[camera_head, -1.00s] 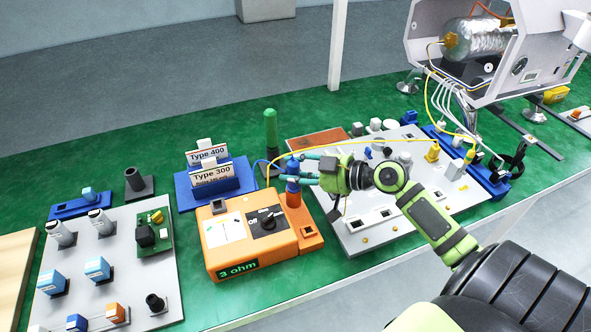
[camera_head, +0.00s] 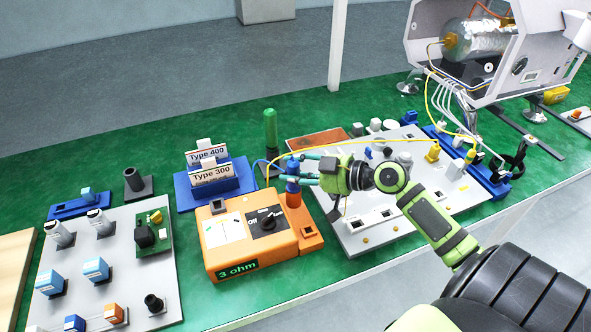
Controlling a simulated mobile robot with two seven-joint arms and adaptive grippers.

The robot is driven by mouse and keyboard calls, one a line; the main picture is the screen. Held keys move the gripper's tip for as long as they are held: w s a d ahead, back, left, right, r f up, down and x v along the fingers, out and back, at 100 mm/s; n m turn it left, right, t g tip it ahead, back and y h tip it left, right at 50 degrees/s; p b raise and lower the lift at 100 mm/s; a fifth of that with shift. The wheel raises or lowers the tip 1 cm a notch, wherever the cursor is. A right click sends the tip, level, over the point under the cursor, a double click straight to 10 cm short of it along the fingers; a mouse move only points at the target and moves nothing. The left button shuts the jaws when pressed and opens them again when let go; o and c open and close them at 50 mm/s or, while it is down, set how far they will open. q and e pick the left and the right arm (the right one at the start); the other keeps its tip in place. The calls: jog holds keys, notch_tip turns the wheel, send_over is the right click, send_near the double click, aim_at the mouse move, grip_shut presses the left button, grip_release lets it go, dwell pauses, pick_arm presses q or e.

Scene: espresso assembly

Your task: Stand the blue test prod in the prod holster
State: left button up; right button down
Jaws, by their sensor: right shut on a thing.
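The blue test prod (camera_head: 293,186) stands roughly upright at the back right corner of the orange meter. Its lower end meets an orange upright sleeve (camera_head: 293,201), which looks like the prod holster. I cannot tell how deep the prod sits in it. My right gripper (camera_head: 297,168) comes in from the right and is shut on the upper part of the prod, its teal fingers partly hiding it. A blue lead curves away from the prod on the left. My left gripper is not in view.
The orange meter (camera_head: 222,262) reads 3 ohm. A yellow cable (camera_head: 345,142) passes over the light board (camera_head: 352,243).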

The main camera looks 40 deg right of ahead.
jog(key=shift+f, duration=0.25)
jog(key=c, duration=0.7)
grip_release()
jog(key=shift+r, duration=0.1)
jog(key=shift+v, duration=3)
jog(key=shift+r, duration=0.1)
jog(key=v, duration=1.2)
